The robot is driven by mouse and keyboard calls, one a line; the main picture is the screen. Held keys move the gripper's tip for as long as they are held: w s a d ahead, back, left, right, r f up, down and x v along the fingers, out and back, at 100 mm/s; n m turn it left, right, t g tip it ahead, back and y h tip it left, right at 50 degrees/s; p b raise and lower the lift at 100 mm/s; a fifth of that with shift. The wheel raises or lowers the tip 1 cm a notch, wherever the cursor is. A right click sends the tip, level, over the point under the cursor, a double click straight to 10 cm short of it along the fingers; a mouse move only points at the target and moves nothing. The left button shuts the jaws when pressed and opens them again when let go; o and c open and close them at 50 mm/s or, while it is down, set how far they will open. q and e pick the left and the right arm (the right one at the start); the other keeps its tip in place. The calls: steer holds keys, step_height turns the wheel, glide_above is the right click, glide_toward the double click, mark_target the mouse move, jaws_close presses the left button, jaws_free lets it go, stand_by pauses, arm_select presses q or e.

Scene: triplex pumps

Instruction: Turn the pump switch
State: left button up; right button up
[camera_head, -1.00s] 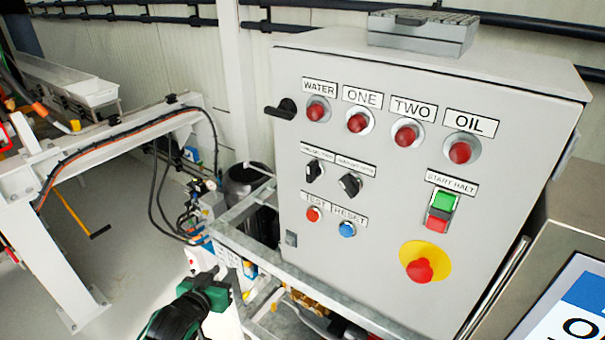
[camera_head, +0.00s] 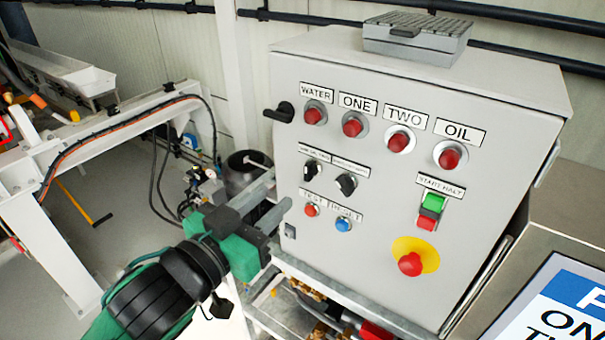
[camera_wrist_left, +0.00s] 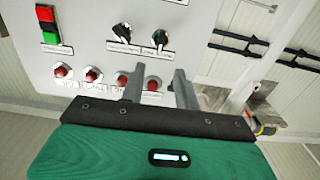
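The grey control box carries two black rotary switches in its middle row. The left switch (camera_head: 312,169) and right switch (camera_head: 346,184) have labels above them too small to read, so I cannot tell which is the pump's. They also show upside down in the wrist view, the left switch (camera_wrist_left: 160,38) and right switch (camera_wrist_left: 123,33). My left gripper (camera_head: 280,190) is at the box's left edge, its two grey fingers apart and empty, left of the switches and not touching them. The fingers also show in the wrist view (camera_wrist_left: 158,80). My right gripper is not in view.
Red lamps (camera_head: 353,125) sit above the switches. TEST (camera_head: 312,209) and RESET (camera_head: 343,225) buttons lie just below. A green and red START/HALT switch (camera_head: 430,208) and red emergency knob (camera_head: 410,263) are at right. A black latch handle (camera_head: 279,112) sticks out at upper left.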

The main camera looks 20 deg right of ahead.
mark_target(306, 168)
arm_select(q)
steer(key=p+x, duration=0.1)
steer(key=x, duration=0.3)
steer(key=p+x, duration=0.2)
steer(key=x, duration=0.2)
steer(key=shift+w+d+r, duration=0.2)
steer(key=shift+w+d, duration=0.05)
steer(key=shift+d, duration=0.05)
steer(key=shift+w+d+f, duration=0.1)
steer(key=shift+w+d, duration=0.15)
steer(key=shift+d, duration=0.05)
jaws_close()
